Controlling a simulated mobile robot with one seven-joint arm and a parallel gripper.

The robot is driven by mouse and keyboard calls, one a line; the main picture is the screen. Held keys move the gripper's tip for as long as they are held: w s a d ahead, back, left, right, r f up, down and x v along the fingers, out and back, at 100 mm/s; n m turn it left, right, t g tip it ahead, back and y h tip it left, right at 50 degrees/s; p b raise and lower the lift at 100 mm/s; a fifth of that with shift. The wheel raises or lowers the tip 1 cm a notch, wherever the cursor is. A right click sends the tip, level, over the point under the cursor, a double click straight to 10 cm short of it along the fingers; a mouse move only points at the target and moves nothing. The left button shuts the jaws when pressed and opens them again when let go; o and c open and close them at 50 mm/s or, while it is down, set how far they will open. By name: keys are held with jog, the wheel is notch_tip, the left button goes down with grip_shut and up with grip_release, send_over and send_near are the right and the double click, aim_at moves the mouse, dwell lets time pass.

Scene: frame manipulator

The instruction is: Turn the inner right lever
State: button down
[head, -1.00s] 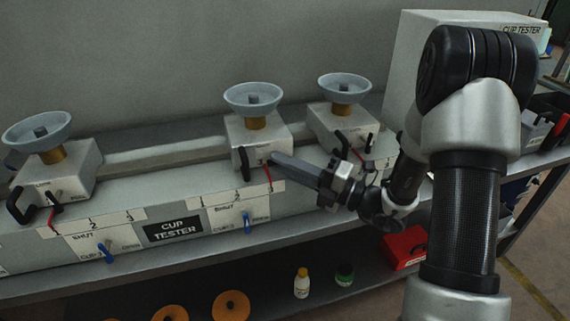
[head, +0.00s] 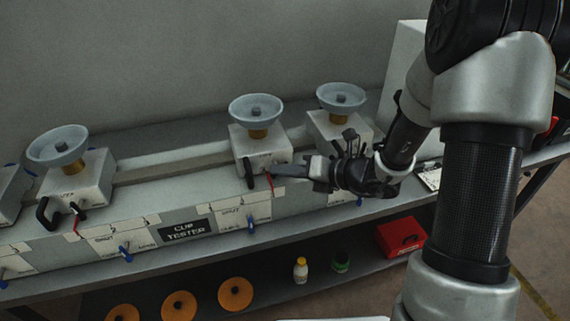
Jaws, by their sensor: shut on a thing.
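The cup tester row has several white blocks, each with a grey dish on a brass neck. The middle block (head: 246,146) carries a black handle (head: 250,172) and a thin red lever (head: 270,184) on its front. My gripper (head: 273,171) reaches in from the right, its fingers pointing left, with the tips at the top of the red lever. It is shut on the lever there; the fingers hide the exact grip. A blue lever (head: 251,224) hangs on the panel below, apart from my gripper.
The right block (head: 325,128) stands close behind my gripper and is partly hidden by it. Another block (head: 85,182) is further left. The lower shelf holds orange discs (head: 236,293), a white bottle (head: 300,270) and a red box (head: 401,237).

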jog(key=n+h+b, duration=0.1)
jog(key=n+h, duration=0.1)
jog(key=h, duration=0.1)
jog(key=shift+a+r+h+b, duration=0.15)
jog(key=shift+a+h+b, duration=0.15)
jog(key=shift+b, duration=0.1)
jog(key=n+h+b, duration=0.1)
jog(key=b, duration=0.1)
jog(key=h+b, duration=0.1)
jog(key=h, duration=0.1)
jog(key=shift+s+a+r+n+t+b, duration=0.1)
jog(key=shift+a+r+n+t+b, duration=0.05)
jog(key=shift+n+t+b, duration=0.25)
jog(key=c, duration=2)
grip_release()
jog(key=shift+r, duration=0.15)
